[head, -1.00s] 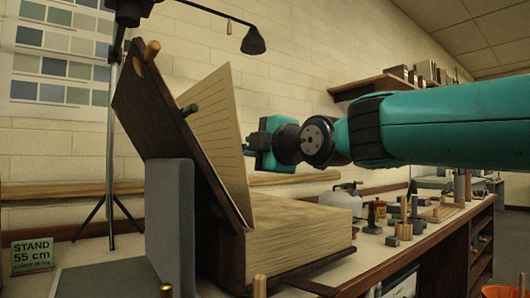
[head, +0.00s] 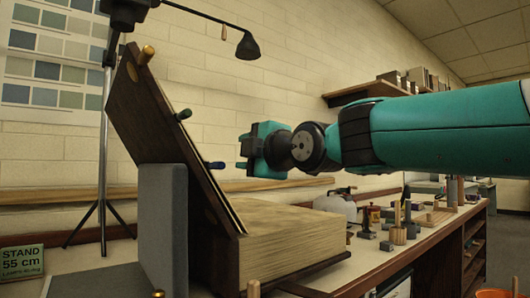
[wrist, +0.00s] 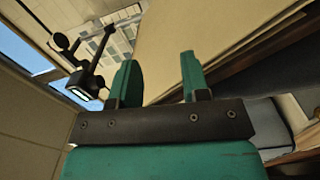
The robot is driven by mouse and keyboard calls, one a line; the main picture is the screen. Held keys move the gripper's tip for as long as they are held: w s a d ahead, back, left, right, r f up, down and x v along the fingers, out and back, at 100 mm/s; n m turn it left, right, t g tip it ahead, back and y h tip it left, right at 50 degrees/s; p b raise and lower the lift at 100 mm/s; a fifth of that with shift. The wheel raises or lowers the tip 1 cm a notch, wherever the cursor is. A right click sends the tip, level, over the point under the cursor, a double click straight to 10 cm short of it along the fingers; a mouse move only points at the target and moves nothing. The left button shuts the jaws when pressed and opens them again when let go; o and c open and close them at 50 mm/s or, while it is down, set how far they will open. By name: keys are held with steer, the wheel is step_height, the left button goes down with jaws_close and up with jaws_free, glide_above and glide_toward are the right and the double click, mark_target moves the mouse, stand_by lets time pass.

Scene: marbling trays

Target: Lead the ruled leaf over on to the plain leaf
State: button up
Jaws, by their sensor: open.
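A thick book stands open, its dark cover (head: 150,125) tilted up to the left. The ruled leaf (head: 212,185) shows in the head view only as a thin pale strip, lying back along the cover; its lines are hidden. The plain leaf (head: 285,217) tops the page block lying flat at the right. My gripper (head: 240,156) is open and empty, right of the cover and above the page block, apart from the strip. In the wrist view my gripper (wrist: 157,65) has its fingers spread; a broad pale sheet (wrist: 205,35) lies beyond them, seemingly the ruled leaf.
A grey block (head: 163,220) stands behind the cover. A black lamp (head: 250,45) hangs above. Bottles and small tools crowd the bench at right.

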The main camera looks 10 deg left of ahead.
steer(key=b+v, duration=0.1)
steer(key=v, duration=1.6)
stand_by(0.4)
steer(key=shift+s+d, duration=0.15)
